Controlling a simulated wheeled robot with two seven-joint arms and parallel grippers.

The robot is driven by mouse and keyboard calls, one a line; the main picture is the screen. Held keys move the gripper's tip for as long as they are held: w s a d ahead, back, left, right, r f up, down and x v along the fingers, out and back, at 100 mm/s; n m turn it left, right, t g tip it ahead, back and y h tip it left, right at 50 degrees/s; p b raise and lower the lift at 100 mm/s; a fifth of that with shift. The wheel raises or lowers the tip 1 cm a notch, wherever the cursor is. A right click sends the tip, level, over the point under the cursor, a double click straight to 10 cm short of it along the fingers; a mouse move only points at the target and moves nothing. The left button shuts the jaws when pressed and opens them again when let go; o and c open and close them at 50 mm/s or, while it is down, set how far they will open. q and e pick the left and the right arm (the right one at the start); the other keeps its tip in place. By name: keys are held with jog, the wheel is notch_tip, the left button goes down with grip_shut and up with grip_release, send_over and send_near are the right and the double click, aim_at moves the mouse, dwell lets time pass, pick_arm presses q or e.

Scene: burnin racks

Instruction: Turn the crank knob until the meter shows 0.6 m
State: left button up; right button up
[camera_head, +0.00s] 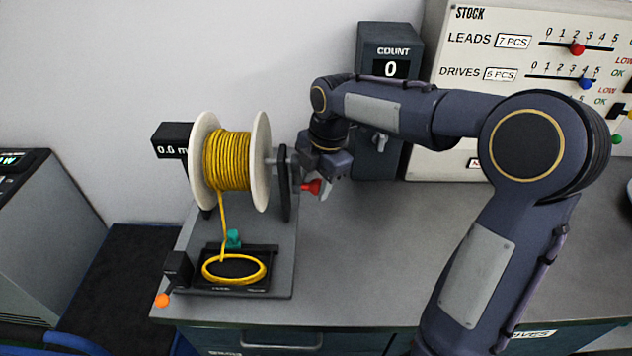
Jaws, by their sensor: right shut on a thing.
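A white spool (259,160) wound with yellow cable (228,160) stands on a grey base plate at the left of the bench. A dark crank disc (284,184) is on its right side, with a red crank knob (313,187) sticking out to the right. My right gripper (318,182) is at the knob and shut on it; the fingers partly hide it. The black meter (172,139) behind the spool reads 0.0 m, partly covered by the spool flange. My left gripper is not in view.
Cable runs down to a loop on a black tray (262,286). A small black box with an orange-tipped lever (162,300) sits at the bench's front left edge. A COUNT box (390,45) showing 0 and a STOCK board (500,25) stand behind.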

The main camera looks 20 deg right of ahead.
jog(key=shift+w+d, duration=0.15)
jog(key=shift+w, duration=0.05)
jog(key=o, duration=1)
jog(key=shift+o, duration=0.2)
jog(key=r, duration=0.5)
jog(key=s+d+r, duration=0.1)
jog(key=r, duration=0.1)
jog(key=shift+r, duration=0.35)
jog(key=shift+s, duration=0.3)
jog(key=s+a+f+m+t+y, duration=0.1)
jog(key=s+f+m, duration=0.3)
jog(key=s+m, duration=0.7)
jog(key=s+a+f+m+t+y, duration=0.1)
jog(key=s+a+f+m+t, duration=0.1)
jog(key=s+m, duration=0.9)
notch_tip(320, 180, down, 2)
jog(key=shift+s+a+f+m+t, duration=0.1)
jog(key=shift+s+a+m+t, duration=0.1)
jog(key=shift+m+t, duration=0.35)
jog(key=shift+n, duration=0.25)
